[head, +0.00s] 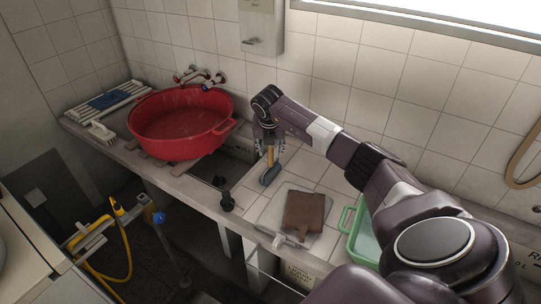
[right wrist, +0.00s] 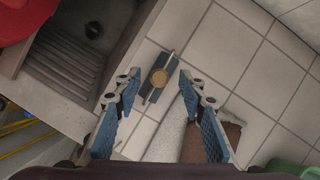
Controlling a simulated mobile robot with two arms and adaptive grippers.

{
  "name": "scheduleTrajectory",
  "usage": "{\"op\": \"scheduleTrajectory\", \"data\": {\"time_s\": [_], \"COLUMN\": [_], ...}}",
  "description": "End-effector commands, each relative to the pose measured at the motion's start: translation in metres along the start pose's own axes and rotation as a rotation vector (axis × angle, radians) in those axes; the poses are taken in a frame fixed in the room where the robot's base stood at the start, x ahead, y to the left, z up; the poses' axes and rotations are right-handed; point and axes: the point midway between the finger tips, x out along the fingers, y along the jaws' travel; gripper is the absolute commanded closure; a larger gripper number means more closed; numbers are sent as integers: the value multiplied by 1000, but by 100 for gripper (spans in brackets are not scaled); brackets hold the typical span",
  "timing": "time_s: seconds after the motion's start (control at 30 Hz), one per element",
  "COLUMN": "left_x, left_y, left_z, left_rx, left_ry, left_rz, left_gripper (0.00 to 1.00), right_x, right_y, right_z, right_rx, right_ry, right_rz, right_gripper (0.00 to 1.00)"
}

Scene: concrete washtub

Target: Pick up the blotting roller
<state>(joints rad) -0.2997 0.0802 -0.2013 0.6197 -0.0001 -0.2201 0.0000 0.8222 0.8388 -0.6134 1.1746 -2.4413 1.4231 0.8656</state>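The blotting roller (head: 270,176) stands on the tiled counter beside the sink, with a wooden handle pointing up and a blue-grey base. In the right wrist view the roller (right wrist: 155,88) shows from above as a round tan handle end over its blue-grey body. My right gripper (head: 270,146) is directly above it, pointing down. In the right wrist view my right gripper (right wrist: 158,78) is open, one blue-padded finger on each side of the handle, with gaps visible. I cannot tell how far down the handle the fingertips reach. My left gripper is out of view.
A red basin (head: 180,146) stands left of the sink (head: 208,190). A brown board (head: 303,211) lies on a pale slab (head: 266,216) in front of the roller. A green tub (head: 345,222) is to the right. A dispenser (head: 262,28) hangs on the tiled wall behind.

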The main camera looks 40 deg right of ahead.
Motion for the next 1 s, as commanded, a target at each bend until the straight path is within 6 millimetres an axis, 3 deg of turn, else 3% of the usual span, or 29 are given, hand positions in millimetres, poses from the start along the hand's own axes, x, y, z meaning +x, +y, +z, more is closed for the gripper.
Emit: {"op": "scheduleTrajectory", "data": {"time_s": [0.2,0.47,0.8,1.0], "left_x": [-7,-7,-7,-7], "left_y": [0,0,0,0], "left_z": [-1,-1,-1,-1], "left_rx": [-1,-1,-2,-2], "left_ry": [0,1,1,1], "left_rz": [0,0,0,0], "left_gripper": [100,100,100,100], "right_x": [22,25,24,24], "right_y": [1,1,1,1], "right_z": [0,0,0,0], "right_rx": [0,0,0,0], "right_ry": [2,0,0,0], "right_rz": [1,1,2,2], "right_gripper": [62,62,98,100]}}
